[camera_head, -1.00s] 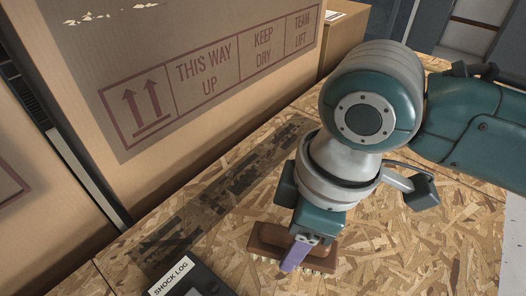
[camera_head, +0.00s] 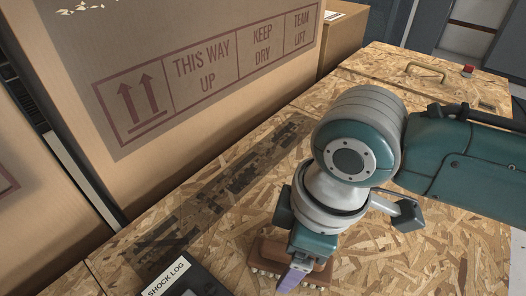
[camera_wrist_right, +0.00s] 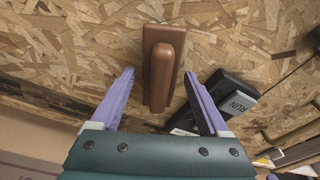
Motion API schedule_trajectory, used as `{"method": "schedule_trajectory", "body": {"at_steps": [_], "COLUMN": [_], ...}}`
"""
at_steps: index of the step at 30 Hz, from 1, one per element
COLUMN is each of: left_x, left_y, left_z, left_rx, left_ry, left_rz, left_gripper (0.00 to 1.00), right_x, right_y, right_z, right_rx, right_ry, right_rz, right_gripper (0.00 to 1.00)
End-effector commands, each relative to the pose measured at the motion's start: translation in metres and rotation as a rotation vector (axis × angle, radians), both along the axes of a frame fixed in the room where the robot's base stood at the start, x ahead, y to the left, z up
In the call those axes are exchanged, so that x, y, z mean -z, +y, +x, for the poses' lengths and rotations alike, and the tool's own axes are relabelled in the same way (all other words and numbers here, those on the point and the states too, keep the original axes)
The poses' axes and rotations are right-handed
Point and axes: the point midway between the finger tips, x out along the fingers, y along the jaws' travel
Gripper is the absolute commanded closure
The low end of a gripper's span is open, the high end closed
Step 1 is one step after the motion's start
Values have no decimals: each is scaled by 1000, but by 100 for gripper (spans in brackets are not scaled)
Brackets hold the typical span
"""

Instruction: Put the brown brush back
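The brown brush (camera_head: 268,252) lies on the chipboard surface at the bottom middle of the head view, with pale bristles along its lower edge. My right gripper (camera_head: 290,280) is directly over it and hides part of it. In the right wrist view the brush (camera_wrist_right: 162,65) shows its long rounded handle on top, lying lengthwise between the two purple fingers. My right gripper (camera_wrist_right: 158,80) is open there, with a visible gap between each finger and the brush. I cannot tell how far the fingertips are above the surface. My left gripper is not in view.
A black device labelled SHOCK LOG (camera_head: 185,278) lies left of the brush. In the wrist view a black device marked RUN (camera_wrist_right: 225,95) is close to the right finger. A large cardboard box (camera_head: 200,120) stands behind on the left. Chipboard (camera_head: 400,270) to the right is clear.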

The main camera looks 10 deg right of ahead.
Motion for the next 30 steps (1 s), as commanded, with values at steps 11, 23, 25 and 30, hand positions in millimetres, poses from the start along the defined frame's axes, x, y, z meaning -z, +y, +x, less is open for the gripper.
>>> {"method": "schedule_trajectory", "body": {"at_steps": [11,23,25,30], "left_x": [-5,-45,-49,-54], "left_y": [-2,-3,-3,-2], "left_z": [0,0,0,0], "left_rx": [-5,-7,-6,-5], "left_ry": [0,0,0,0], "left_rz": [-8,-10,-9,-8], "left_gripper": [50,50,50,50], "right_x": [-9,-93,-104,-120], "right_y": [0,-11,-13,-15], "right_z": [0,-5,-7,-8], "right_rx": [-1,-1,-1,1], "right_ry": [-2,-3,-1,0], "right_rz": [1,1,0,1], "right_gripper": [16,16,16,16]}}
